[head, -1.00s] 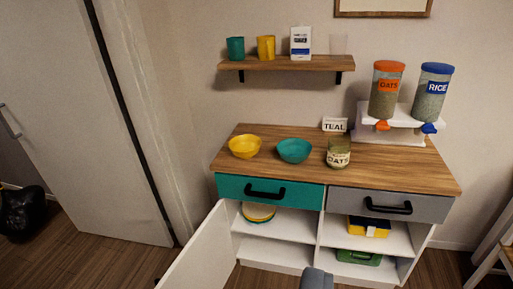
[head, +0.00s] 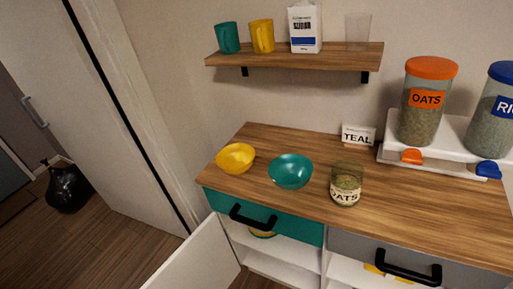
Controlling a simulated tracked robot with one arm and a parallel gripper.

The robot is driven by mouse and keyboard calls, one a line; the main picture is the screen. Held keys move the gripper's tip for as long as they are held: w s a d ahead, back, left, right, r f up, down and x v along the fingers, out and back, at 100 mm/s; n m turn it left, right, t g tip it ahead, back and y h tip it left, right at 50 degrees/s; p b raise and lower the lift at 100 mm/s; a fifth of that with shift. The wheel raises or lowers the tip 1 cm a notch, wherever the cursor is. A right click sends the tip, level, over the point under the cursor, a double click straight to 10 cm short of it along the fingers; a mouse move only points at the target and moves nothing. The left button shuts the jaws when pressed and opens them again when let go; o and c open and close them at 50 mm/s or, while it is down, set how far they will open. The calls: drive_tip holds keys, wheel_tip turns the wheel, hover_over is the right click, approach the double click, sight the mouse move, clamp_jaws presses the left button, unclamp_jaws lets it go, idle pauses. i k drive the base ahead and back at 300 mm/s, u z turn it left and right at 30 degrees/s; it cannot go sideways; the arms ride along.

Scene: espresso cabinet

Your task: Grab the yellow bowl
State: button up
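The yellow bowl (head: 235,158) sits upright on the left end of the wooden cabinet top (head: 270,205). It looks empty. A teal bowl (head: 291,171) stands just to its right, with a small gap between them. My gripper does not show in the head view now, so its state and its distance to the bowl cannot be seen.
A shelf (head: 290,58) with cups and a carton hangs above. The open white cabinet door (head: 200,260) juts out at the lower left.

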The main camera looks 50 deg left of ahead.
sight(236, 159)
drive_tip(key=u, duration=0.45)
drive_tip(key=i, duration=1.15)
drive_tip(key=u, duration=0.75)
